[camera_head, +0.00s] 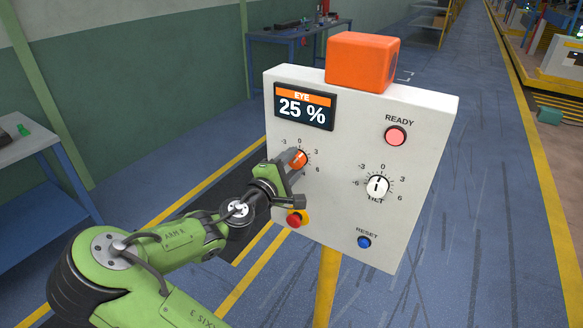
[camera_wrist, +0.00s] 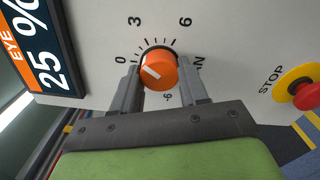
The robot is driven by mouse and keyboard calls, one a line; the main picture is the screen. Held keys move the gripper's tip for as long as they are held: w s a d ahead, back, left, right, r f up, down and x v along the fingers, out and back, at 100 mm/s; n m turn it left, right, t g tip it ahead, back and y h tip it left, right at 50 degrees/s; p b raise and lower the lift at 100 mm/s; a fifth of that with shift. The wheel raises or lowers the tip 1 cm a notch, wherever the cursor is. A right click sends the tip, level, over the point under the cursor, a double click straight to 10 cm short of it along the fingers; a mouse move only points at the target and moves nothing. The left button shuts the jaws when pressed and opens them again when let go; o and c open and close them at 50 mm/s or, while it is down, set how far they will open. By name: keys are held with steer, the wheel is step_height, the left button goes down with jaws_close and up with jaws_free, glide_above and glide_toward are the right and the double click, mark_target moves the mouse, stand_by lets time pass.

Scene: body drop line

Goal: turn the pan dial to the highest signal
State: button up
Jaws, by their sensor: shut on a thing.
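The pan dial (camera_head: 298,159) is an orange knob on the white panel's left side, partly covered by my gripper (camera_head: 293,164) in the head view. In the wrist view the orange pan dial (camera_wrist: 159,72) sits between my two grey fingers, which are shut on it. Its white mark lies to the left side of the knob, roughly toward the 0; the exact reading is hard to tell. The -3 is hidden behind a finger there. The screen (camera_head: 304,107) reads "EYE 25 %"; part of the screen (camera_wrist: 38,55) shows in the wrist view.
A white tilt dial (camera_head: 377,187), a pinkish READY lamp (camera_head: 396,136) and a blue RESET button (camera_head: 363,242) are on the panel's right. A red STOP button (camera_head: 295,218) is below the pan dial. An orange box (camera_head: 362,62) tops the panel.

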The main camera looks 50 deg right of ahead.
steer(key=shift+m, duration=0.4)
steer(key=o, duration=1.1)
steer(key=shift+c, duration=0.2)
steer(key=s+a+p, duration=0.1)
steer(key=a, duration=1.4)
steer(key=shift+s+a, duration=0.25)
steer(key=shift+a, duration=0.1)
